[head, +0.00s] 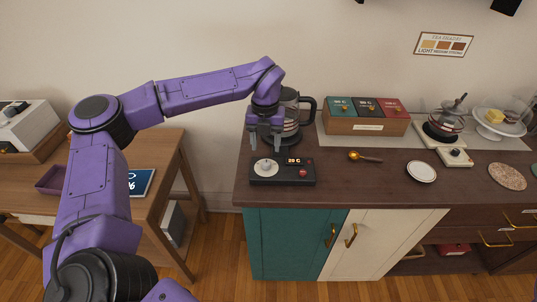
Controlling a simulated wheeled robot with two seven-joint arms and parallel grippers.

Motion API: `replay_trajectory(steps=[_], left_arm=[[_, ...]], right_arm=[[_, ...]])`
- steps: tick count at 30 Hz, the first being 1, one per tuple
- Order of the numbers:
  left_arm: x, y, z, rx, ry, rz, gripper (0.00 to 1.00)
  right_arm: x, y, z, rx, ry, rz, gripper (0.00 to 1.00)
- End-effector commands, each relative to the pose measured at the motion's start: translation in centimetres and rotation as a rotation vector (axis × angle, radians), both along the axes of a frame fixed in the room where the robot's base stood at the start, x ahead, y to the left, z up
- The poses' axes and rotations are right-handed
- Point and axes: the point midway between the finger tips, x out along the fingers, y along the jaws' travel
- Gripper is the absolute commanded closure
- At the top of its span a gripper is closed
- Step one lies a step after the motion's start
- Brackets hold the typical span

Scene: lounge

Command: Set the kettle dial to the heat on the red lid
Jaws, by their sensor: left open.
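The kettle (290,110), glass with a black handle, stands on the dark counter near its left end. In front of it is a black control base with a pale round dial (265,168), a small display (294,161) that reads about 20 C, and a red button (302,173). The red lid (391,106) is the rightmost of three lids on a wooden box (367,127); its white temperature figure is too small to read surely. My left gripper (266,147) is open, pointing down just above and behind the dial, with nothing seen between its fingers. My right gripper is out of view.
A gold scoop (365,156) and a white saucer (421,171) lie right of the base. A second glass pot (445,122) and a cake stand (501,128) are further right. A lower wooden table (150,150) stands left, across a gap.

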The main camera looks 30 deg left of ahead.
Motion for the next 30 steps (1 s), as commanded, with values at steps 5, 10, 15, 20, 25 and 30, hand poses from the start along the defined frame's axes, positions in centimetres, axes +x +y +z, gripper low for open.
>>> replay_trajectory(steps=[5,10,15,20,25,30], left_arm=[[-0.1,0.0,-3.9,0.001,0.004,-0.002,0.44],[0.0,0.0,-6.3,0.002,0.001,-0.001,0.44],[-0.1,0.1,-6.9,0.002,-0.001,0.000,0.44],[0.0,0.1,-6.9,0.002,-0.001,0.000,0.47],[0.0,0.1,-6.9,0.003,-0.001,0.000,1.00],[0.0,0.1,-6.9,0.003,-0.002,-0.004,1.00]], right_arm=[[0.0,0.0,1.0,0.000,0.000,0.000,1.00],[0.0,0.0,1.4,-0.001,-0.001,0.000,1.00],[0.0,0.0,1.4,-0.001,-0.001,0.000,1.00],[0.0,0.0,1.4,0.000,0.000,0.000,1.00],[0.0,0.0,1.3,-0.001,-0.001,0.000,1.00],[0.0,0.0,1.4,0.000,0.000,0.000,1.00]])
